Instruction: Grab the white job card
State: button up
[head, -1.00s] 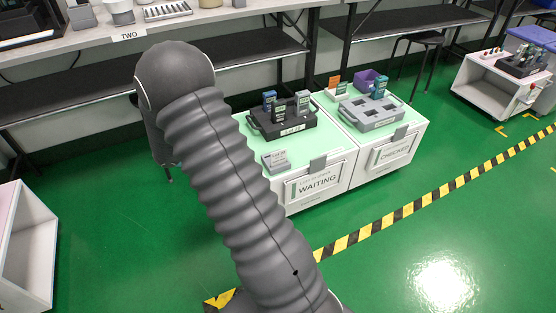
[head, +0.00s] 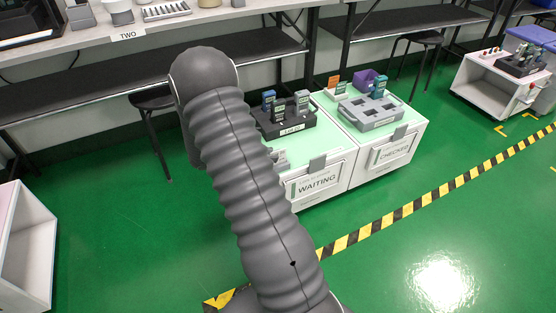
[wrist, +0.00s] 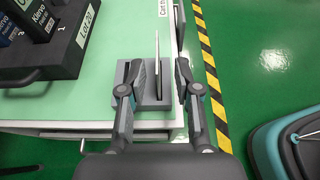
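The white job card (wrist: 157,52) shows edge-on as a thin upright strip in the wrist view. It stands in a small grey holder (wrist: 151,118) on the pale green top of the WAITING cart. My gripper (wrist: 158,76) is open, with one finger on each side of the card and a gap visible on both sides. I cannot tell how deep the fingertips are relative to the card. In the head view my arm hides the gripper and most of the holder; only a bit of the holder (head: 281,157) shows.
A black tray (head: 290,128) labelled Lot 20 holds several handheld testers behind the holder. A grey tray (head: 370,112) sits on the CHECKED cart to the right. A yellow-black floor stripe (wrist: 208,65) runs beside the cart. A teal-and-grey object (wrist: 295,140) is at lower right in the wrist view.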

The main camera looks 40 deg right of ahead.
aim_at(281, 153)
jog(key=x, duration=0.4)
jog(key=shift+d+f, duration=0.1)
jog(key=shift+f, duration=0.15)
grip_shut()
